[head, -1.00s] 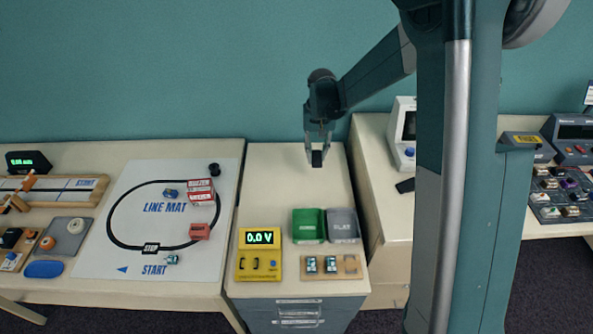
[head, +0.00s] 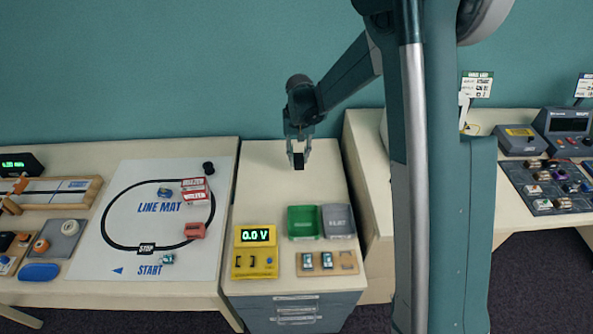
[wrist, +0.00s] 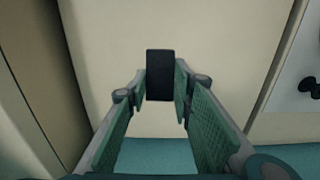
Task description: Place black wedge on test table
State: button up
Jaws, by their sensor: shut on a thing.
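The black wedge (head: 299,163) looks like a small dark block. My gripper (head: 298,155) is shut on it and holds it over the back part of a narrow cream table (head: 262,195); the head view does not clearly show a gap beneath. In the wrist view the wedge (wrist: 160,76) is upright between the green fingertips of my gripper (wrist: 159,84), with the pale tabletop (wrist: 225,50) behind it. No label shows which table is the test table.
The narrow table's front holds a yellow meter (head: 254,252), a green bin (head: 303,222), a grey bin (head: 338,221) and a wooden tray (head: 345,269). Its back half is clear. A line mat (head: 120,240) lies on the table to the left. A control panel (head: 560,185) is far right.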

aim_at(299, 159)
jog(key=shift+f+b, duration=0.3)
jog(key=shift+f, duration=1.85)
jog(key=shift+f, duration=0.1)
jog(key=shift+f+b, duration=0.35)
jog(key=shift+f, duration=1.4)
jog(key=shift+f, duration=0.15)
jog(key=o, duration=0.8)
jog(key=shift+o, duration=0.4)
jog(key=shift+r, duration=0.2)
notch_tip(299, 159, up, 12)
jog(key=shift+p, duration=0.95)
